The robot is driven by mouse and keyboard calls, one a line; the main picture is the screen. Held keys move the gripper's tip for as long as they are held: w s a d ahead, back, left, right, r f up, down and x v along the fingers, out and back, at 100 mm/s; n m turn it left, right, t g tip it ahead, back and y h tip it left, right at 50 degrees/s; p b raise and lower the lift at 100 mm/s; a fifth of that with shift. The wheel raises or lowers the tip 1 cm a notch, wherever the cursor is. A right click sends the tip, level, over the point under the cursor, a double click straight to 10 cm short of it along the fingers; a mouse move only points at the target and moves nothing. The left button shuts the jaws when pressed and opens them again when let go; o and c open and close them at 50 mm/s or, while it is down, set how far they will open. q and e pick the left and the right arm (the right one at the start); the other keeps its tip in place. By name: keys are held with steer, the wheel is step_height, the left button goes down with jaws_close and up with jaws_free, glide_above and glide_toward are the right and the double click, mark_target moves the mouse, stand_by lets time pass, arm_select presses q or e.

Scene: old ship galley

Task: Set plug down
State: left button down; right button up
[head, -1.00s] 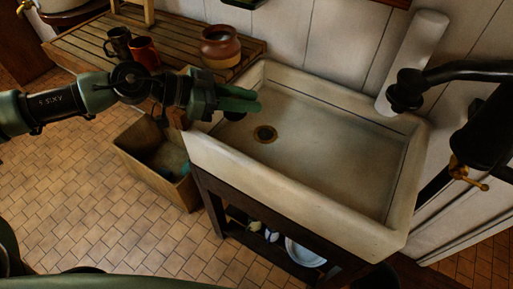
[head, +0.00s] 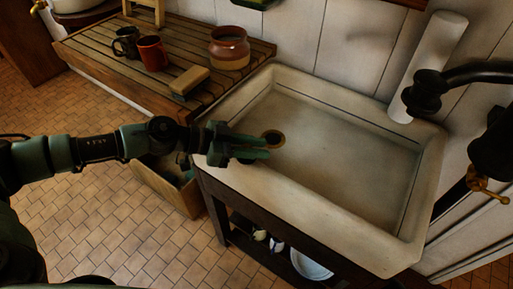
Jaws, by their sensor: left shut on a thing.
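My left gripper (head: 266,147) reaches in from the left over the near left part of the white sink (head: 345,165). It is shut on the plug (head: 246,160), a small dark piece that shows only partly beneath the green fingers. I cannot tell whether the plug touches the sink floor. My right gripper is not in view.
A slatted wooden drainboard (head: 100,68) left of the sink holds a dark mug (head: 126,42), a red mug (head: 152,53), a brown pot (head: 229,48) and a wooden block-like brush (head: 188,81). A black tap (head: 425,95) stands at the right. A wooden crate (head: 165,190) is below my arm.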

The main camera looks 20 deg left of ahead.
arm_select(q)
steer(key=c, duration=1.2)
jaws_free()
steer(key=shift+o, duration=0.2)
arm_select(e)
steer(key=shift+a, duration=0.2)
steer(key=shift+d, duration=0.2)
arm_select(q)
steer(key=shift+a+r, duration=0.1)
steer(key=shift+a, duration=0.15)
steer(key=b+v, duration=0.2)
steer(key=v, duration=0.9)
steer(key=shift+a+r+b, duration=0.15)
steer(key=shift+r+b, duration=0.05)
steer(key=shift+b, duration=0.15)
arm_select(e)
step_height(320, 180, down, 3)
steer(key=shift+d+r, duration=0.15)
arm_select(q)
steer(key=shift+s, duration=0.1)
